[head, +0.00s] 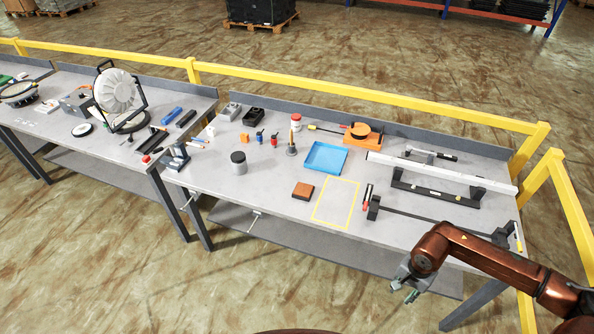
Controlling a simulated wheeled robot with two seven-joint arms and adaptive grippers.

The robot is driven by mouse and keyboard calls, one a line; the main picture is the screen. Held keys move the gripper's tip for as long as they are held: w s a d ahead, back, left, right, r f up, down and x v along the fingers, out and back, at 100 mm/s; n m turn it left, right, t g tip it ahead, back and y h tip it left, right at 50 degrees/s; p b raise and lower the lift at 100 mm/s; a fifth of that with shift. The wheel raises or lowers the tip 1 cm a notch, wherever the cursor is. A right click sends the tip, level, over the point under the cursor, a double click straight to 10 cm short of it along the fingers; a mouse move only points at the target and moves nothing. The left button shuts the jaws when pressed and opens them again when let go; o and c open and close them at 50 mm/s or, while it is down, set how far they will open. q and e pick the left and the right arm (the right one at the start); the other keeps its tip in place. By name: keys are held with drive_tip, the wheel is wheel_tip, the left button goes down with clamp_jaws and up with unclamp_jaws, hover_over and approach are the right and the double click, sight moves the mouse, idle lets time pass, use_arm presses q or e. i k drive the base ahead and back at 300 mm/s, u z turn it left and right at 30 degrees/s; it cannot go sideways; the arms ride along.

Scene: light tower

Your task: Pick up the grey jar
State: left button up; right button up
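The grey jar (239,168) stands upright on the grey workbench (232,194), left of its middle and close to the front edge. It is a short cylinder with a darker top. Nothing touches it. My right gripper (411,296) is at the lower right, in front of the bench, far to the right of the jar. Its fingers are small and seen at an angle, so I cannot tell whether they are open or shut. No object shows in it. My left gripper is not in view.
Long bars and clamps fill the bench's right side.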

sight(241, 168)
drive_tip(key=z, duration=0.4)
drive_tip(key=i, duration=1.5)
drive_tip(key=u, duration=1.65)
drive_tip(key=i, duration=0.9)
drive_tip(key=u, duration=0.9)
